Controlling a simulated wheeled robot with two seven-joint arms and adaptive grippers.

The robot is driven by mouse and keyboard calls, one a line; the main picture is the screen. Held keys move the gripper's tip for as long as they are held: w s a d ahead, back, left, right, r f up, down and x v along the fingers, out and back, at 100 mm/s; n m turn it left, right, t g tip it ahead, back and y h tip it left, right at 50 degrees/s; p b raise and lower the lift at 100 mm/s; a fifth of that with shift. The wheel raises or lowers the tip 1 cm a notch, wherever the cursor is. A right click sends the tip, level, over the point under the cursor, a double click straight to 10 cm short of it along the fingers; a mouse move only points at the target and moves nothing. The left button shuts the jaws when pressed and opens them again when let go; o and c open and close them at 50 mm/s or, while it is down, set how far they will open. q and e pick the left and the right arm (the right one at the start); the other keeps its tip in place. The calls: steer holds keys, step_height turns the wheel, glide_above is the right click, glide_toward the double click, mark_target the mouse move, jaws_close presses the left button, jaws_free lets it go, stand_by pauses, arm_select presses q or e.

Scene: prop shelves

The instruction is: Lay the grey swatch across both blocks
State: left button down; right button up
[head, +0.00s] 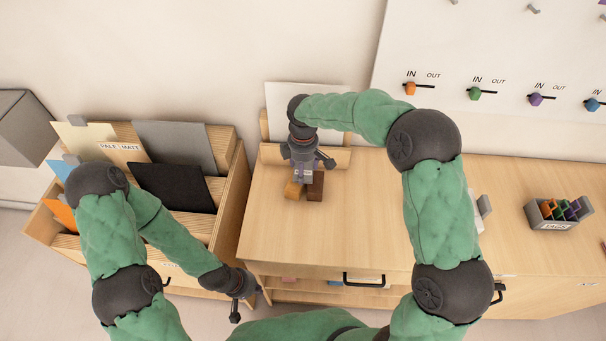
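A grey swatch (180,143) stands upright in the wooden rack at the left, behind a black one (173,186). Two small blocks, one orange-brown (293,191) and one dark brown (317,187), sit side by side on the wooden counter. My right gripper (305,174) points down right over the blocks and partly hides them; I cannot tell whether it touches or grips one. My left gripper (247,304) is low, between the rack and the counter's front. Its fingers are spread and it looks empty.
The rack (236,186) also holds a cream card marked PALE MATT (104,140). A pale panel (340,97) leans on a wooden holder (338,158) behind the blocks. A grey tag box (552,224) stands at the right. The counter's middle (365,215) is clear.

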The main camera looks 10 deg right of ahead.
steer(key=shift+f, duration=1.6)
steer(key=shift+f+b, duration=0.15)
steer(key=shift+b, duration=0.15)
steer(key=o, duration=1)
step_height(320, 180, up, 12)
steer(key=p, duration=0.2)
steer(key=shift+r, duration=0.2)
steer(key=shift+f, duration=0.1)
